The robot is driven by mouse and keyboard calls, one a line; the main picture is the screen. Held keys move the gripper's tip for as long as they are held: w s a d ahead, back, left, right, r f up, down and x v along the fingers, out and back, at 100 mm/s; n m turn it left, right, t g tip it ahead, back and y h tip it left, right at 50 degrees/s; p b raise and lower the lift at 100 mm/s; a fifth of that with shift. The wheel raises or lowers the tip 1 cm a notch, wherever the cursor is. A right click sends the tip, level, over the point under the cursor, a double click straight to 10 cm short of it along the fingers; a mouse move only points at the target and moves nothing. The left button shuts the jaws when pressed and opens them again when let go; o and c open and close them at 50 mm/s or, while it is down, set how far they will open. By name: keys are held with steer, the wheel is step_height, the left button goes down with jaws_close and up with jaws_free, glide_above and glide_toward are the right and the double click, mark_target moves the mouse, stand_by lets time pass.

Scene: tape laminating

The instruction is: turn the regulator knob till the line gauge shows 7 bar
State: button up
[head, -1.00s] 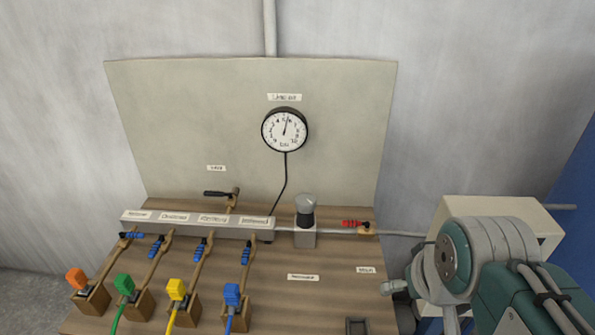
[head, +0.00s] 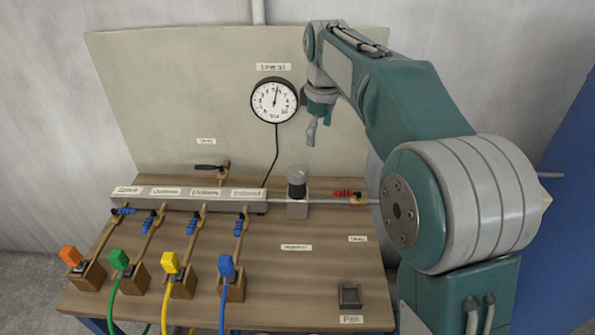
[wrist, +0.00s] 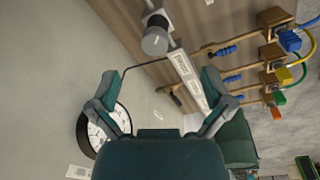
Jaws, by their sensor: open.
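The regulator knob (head: 297,175) is a grey cap on a dark collar, standing upright on a block in the air line. It also shows in the wrist view (wrist: 155,40), beyond the fingertips. The round line gauge (head: 274,101) hangs on the back panel. Its needle points nearly straight up, slightly right; the exact figure is too small to read. In the wrist view the gauge (wrist: 94,132) is partly hidden by a finger. My gripper (head: 311,137) is open and empty, above and slightly right of the knob, not touching it. Its spread fingers frame the wrist view (wrist: 160,80).
A manifold (head: 160,199) with several blue-handled valves lies left of the knob. A red-handled valve (head: 346,194) sits on the pipe to its right. Colored plugs with hoses stand along the front left. A small dark tray (head: 350,296) sits front right. The bench's middle front is clear.

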mark_target(297, 169)
steer(key=w+a+f+n, duration=0.1)
steer(key=w+a+f, duration=0.1)
steer(key=w+a+f+n+g, duration=0.1)
steer(key=w+a+f+n, duration=0.1)
steer(key=w+f, duration=0.1)
steer(key=shift+w+a, duration=0.2)
steer(key=shift+a, duration=0.2)
step_height(297, 169, down, 11)
steer(key=shift+r, duration=0.15)
steer(key=c, duration=1)
